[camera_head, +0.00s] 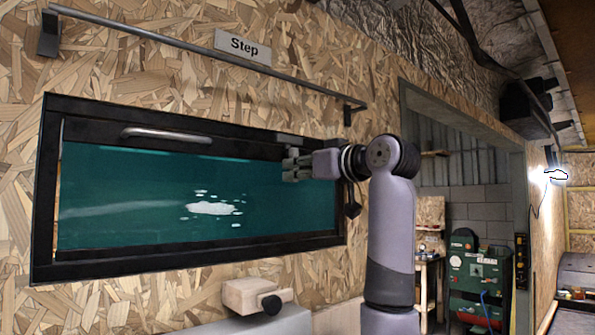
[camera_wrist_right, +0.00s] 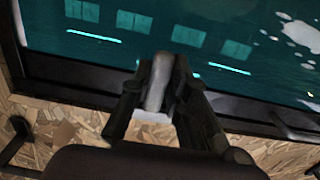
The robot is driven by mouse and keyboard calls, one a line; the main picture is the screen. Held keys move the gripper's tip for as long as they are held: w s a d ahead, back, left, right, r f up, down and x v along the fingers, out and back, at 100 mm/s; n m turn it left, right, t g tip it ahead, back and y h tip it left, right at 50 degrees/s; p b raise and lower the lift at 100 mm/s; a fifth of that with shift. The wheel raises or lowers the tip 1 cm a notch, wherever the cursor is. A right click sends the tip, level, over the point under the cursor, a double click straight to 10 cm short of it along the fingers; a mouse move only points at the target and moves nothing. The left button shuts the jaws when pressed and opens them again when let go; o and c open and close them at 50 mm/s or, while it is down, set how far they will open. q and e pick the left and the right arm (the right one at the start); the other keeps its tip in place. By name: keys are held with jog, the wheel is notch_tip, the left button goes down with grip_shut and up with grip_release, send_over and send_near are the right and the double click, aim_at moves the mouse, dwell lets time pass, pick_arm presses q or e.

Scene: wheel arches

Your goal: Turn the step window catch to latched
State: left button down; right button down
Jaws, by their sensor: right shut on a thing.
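The step window (camera_head: 185,195) is a dark-framed, teal-glazed panel below a "Step" sign (camera_head: 243,47). Its catch shows in the right wrist view as a pale grey rounded lever (camera_wrist_right: 157,84) over the dark frame, with a light base piece at its lower end. In the head view a small grey part of the catch (camera_head: 289,139) shows at the top right of the window, above my fingers. My right gripper (camera_head: 291,163), also in the wrist view (camera_wrist_right: 159,78), is shut on the lever, one finger on each side. My left gripper is not in view.
A grey bar handle (camera_head: 165,133) sits on the window's top frame. A long dark rail (camera_head: 210,62) runs above. A wooden block with a black knob (camera_head: 255,296) stands below. A doorway to a workshop with a green machine (camera_head: 475,278) is at right.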

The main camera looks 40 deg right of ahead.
jog(key=c, duration=1.5)
grip_release()
jog(key=s, duration=0.8)
jog(key=s+d, duration=0.1)
jog(key=s, duration=0.3)
